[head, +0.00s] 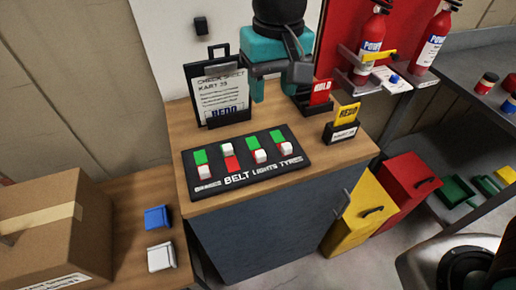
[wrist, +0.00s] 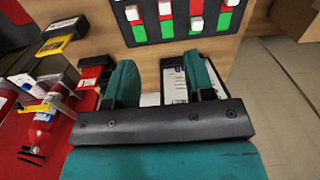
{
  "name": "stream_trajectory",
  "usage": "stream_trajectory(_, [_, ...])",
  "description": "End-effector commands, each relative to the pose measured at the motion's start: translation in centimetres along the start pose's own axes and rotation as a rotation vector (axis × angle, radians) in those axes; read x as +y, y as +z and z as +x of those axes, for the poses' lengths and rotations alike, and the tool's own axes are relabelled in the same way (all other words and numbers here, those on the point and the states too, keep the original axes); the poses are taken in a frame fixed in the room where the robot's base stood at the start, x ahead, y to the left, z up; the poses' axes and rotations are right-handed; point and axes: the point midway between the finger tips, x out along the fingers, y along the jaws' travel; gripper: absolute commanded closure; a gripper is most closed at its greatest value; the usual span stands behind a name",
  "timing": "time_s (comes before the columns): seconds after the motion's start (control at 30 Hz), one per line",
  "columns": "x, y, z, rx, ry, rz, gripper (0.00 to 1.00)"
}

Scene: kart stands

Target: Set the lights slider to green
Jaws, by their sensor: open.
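The black slider panel (head: 243,178) lies on the wooden stand top, labelled brakes, belt, lights, tyres. The lights slider's white knob (head: 260,155) sits below its green patch (head: 253,143), on the red half. The same knob shows at the top of the wrist view (wrist: 166,18). The brakes (head: 205,172) and tyres (head: 286,149) knobs also sit below green; the belt knob (head: 227,149) is at the upper end. My gripper (head: 280,88) is open and empty above the back of the stand, beyond the panel. Its teal fingers also show in the wrist view (wrist: 160,78).
A check-sheet clipboard (head: 221,92) stands left of my gripper. A red HOLD card (head: 321,92) and a yellow card (head: 346,110) stand right of it. Fire extinguishers (head: 370,45) hang at the back right. A cardboard box (head: 60,235) is at the left.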

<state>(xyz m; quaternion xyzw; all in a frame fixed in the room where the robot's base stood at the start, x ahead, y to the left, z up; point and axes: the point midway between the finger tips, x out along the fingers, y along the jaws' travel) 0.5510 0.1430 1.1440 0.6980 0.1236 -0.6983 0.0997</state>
Motion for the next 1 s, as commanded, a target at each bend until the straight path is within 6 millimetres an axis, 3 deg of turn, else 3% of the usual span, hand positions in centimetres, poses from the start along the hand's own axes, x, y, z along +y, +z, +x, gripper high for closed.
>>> stream_trajectory(0.1, [-1.2,-1.4,0.9,-0.006,0.030,0.032,0.51])
stream_trajectory(0.27, [-1.4,-1.6,2.6,-0.009,0.037,0.039,0.51])
stream_trajectory(0.8, [-0.9,-1.4,14.4,-0.010,0.036,0.038,0.51])
stream_trajectory(1.0, [-0.8,-1.4,17.2,-0.007,0.035,0.037,0.51])
